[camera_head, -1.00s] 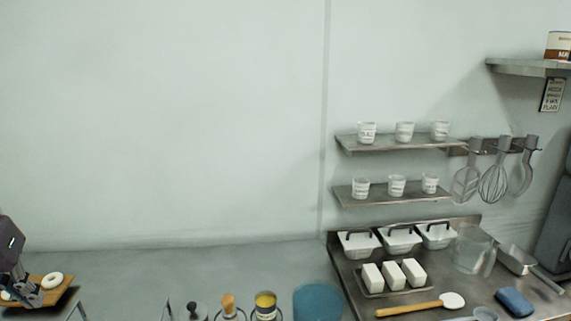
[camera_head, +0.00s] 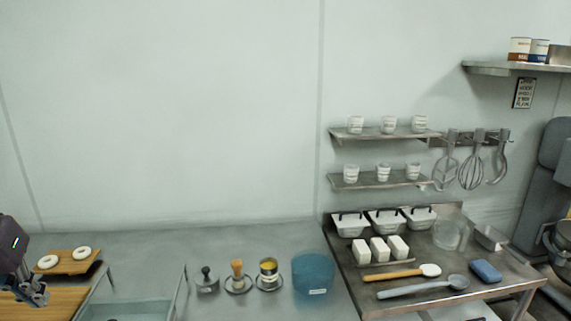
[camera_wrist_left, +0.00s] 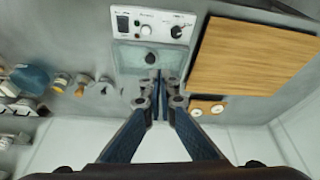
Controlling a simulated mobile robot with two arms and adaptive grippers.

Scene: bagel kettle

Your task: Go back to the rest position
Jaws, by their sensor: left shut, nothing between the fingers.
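My left gripper (camera_head: 38,298) is at the lower left of the head view, over the counter's left end. It is shut and empty, and its fingers show together in the left wrist view (camera_wrist_left: 158,82). Two pale ring-shaped bagels (camera_head: 48,262) (camera_head: 83,253) lie on a small wooden board (camera_head: 68,266) behind the gripper, apart from it. They also show in the left wrist view on the small board (camera_wrist_left: 206,103). My right gripper is in neither view.
A large wooden board (camera_head: 50,303) lies near the gripper. A sunken basin (camera_head: 135,307) is to its right; a control panel (camera_wrist_left: 152,26) shows in the wrist view. Tampers, a tin (camera_head: 268,270) and a blue tub (camera_head: 313,275) stand along the counter. A steel table (camera_head: 445,270) with utensils is right.

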